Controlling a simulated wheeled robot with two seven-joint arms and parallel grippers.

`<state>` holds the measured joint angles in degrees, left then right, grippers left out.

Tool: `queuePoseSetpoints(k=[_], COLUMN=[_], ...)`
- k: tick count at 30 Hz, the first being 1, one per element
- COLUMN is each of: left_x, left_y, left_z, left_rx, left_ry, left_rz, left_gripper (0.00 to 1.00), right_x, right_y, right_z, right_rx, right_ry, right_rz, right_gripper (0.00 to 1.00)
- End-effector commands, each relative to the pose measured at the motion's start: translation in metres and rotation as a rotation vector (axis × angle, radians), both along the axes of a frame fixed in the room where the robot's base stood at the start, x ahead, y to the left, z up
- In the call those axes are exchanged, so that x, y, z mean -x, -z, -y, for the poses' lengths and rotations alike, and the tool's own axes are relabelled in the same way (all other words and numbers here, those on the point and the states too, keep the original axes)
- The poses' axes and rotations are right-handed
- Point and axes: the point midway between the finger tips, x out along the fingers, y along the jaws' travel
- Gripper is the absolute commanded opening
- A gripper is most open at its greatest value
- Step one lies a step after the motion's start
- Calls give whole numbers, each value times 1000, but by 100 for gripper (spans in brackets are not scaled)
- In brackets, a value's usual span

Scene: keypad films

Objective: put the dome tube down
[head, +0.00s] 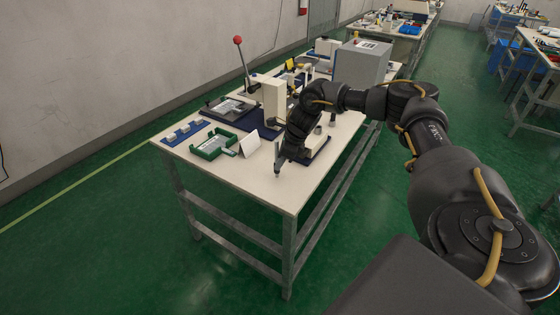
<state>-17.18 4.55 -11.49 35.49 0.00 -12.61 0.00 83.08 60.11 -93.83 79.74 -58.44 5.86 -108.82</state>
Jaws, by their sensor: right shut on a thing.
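My right arm reaches in from the right over the white-topped workbench (180,152). My right gripper (279,166) points down above the bench's near right part, close to its front edge. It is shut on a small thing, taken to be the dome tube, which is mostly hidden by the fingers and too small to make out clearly. I cannot tell whether its lower end touches the bench top. My left gripper is not in view.
A white folded card (250,143) and a green tray (211,145) stand left of the gripper. A blue strip (184,132) lies farther left. A press with a red-knobbed lever (238,40) and a grey box (362,66) stand behind. The bench's front corner is clear.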

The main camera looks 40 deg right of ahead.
Motion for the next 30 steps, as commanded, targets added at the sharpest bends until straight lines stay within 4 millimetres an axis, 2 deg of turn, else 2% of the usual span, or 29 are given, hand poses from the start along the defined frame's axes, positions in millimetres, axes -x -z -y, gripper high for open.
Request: queuePoseSetpoints(k=[7, 8, 12, 22, 25, 26, 30], left_x=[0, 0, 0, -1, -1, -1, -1], left_y=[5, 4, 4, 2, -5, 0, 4], left_z=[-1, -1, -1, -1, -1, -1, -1], left_rx=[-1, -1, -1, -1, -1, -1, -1], left_ry=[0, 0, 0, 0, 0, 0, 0], left_rz=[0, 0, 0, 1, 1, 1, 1], left_gripper=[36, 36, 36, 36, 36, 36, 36], right_x=[0, 0, 0, 0, -1, 1, 10], right_y=[9, 9, 8, 4, -8, -8, -34], right_z=[0, 0, 0, 0, 0, 1, 9], right_rx=[1, 0, 1, 0, 0, 0, 0], right_ry=[1, 1, 0, 0, -1, -1, 1], right_rz=[-2, -1, -1, 0, 3, 2, 3], right_gripper=[0, 21, 39, 40, 40, 40, 40])
